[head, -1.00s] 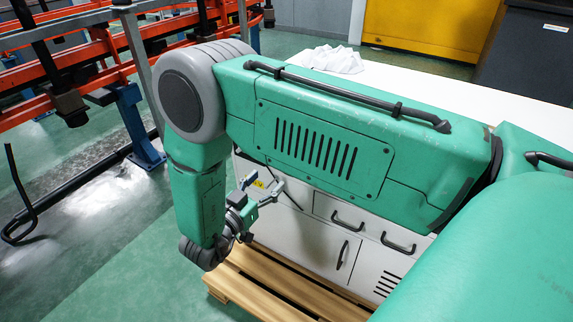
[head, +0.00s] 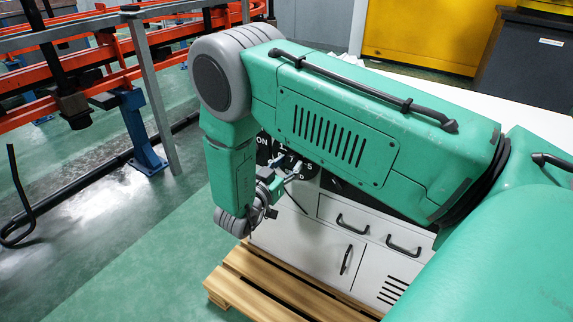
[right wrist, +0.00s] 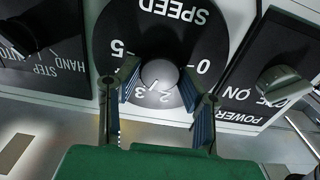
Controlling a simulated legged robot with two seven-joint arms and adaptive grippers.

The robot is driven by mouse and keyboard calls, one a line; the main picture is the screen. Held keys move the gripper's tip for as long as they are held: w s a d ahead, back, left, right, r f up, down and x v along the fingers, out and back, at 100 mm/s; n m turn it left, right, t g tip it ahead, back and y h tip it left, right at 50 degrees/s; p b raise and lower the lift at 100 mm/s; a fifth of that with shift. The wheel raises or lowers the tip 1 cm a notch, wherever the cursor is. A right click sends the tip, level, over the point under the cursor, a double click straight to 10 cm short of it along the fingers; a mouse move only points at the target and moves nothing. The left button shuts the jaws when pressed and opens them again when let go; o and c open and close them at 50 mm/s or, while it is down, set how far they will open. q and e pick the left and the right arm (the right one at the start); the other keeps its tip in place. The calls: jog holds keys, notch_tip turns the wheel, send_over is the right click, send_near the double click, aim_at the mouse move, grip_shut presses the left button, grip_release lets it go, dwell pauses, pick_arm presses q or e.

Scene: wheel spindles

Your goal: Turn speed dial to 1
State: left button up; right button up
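The speed dial is a round light-grey knob (right wrist: 158,75) on a black round plate (right wrist: 170,30) marked SPEED, upside down in the right wrist view. Numbers such as 5, 3, 2 and 0 show around the knob; I cannot tell which one it points at. My right gripper (right wrist: 160,82) is open, with its two blue-padded fingers on either side of the knob. I cannot tell whether the pads touch it. In the head view my right gripper (head: 274,188) is at the panel front, and my arm hides most of the panel. My left gripper is not in view.
The white cabinet (head: 300,228) with black handles stands on a wooden pallet (head: 262,285). Orange racks (head: 60,60) stand at the left.

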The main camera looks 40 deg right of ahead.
jog(key=shift+w+d, duration=0.1)
jog(key=shift+c, duration=0.8)
jog(key=shift+d+f, duration=0.1)
jog(key=shift+d, duration=0.25)
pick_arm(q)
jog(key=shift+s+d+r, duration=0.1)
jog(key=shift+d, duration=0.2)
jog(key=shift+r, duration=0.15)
pick_arm(e)
jog(key=n+p, duration=0.1)
jog(key=n, duration=0.1)
jog(key=shift+n+p, duration=0.4)
jog(key=n+p, duration=0.1)
jog(key=n, duration=0.2)
jog(key=shift+n, duration=0.3)
jog(key=n+p, duration=0.2)
jog(key=n, duration=0.2)
jog(key=shift+a+n, duration=0.1)
jog(key=shift+n, duration=0.2)
pick_arm(q)
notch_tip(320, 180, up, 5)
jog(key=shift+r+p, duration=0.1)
jog(key=shift+p, duration=0.25)
pick_arm(e)
jog(key=n, duration=0.4)
jog(key=shift+n, duration=0.3)
